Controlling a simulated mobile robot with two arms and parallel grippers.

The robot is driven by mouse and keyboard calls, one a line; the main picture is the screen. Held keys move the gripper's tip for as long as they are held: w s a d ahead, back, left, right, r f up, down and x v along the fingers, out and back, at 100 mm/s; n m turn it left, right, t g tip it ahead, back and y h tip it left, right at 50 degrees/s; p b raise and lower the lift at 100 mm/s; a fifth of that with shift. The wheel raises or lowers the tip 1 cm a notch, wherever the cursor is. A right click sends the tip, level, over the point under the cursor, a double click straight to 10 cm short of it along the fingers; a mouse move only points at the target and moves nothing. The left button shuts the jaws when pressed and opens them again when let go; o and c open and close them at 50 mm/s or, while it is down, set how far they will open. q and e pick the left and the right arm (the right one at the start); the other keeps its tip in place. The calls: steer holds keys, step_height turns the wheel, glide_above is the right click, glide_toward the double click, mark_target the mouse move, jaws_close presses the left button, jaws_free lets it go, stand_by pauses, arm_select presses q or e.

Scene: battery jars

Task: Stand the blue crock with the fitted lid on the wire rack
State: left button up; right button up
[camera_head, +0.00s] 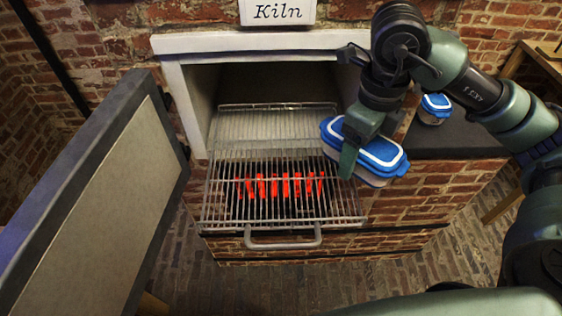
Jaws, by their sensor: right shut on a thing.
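A lidded container (384,153) with a bright blue lid and a pale body is the likely blue crock. It is at the right edge of the wire rack (232,205), with its lid on top. My right gripper (351,152) reaches down over the lid and is shut on this container. The gripper hides part of the lid, and I cannot tell whether the base touches the rack. The wire rack sticks out of the kiln opening, and its front bars are bare. My left gripper is not in view.
A smaller blue-lidded container (434,109) stands on the dark counter (470,143) at right. Glowing red bars (281,187) show under the rack. The open kiln door (95,210) stands at left. A metal handle (283,243) is below the rack's front.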

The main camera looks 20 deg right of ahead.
steer(key=p, duration=0.4)
glide_above(280, 175)
steer(key=shift+s+d+f, duration=0.1)
steer(key=shift+f, duration=0.75)
steer(key=shift+s+d+f, duration=0.1)
steer(key=shift+f, duration=0.7)
step_height(280, 175, down, 3)
steer(key=shift+a+r+p, duration=0.1)
steer(key=shift+p, duration=0.75)
steer(key=shift+w+f, duration=0.1)
steer(key=shift+f, duration=0.15)
steer(key=shift+a+f, duration=0.1)
steer(key=shift+f, duration=0.05)
steer(key=shift+f, duration=0.1)
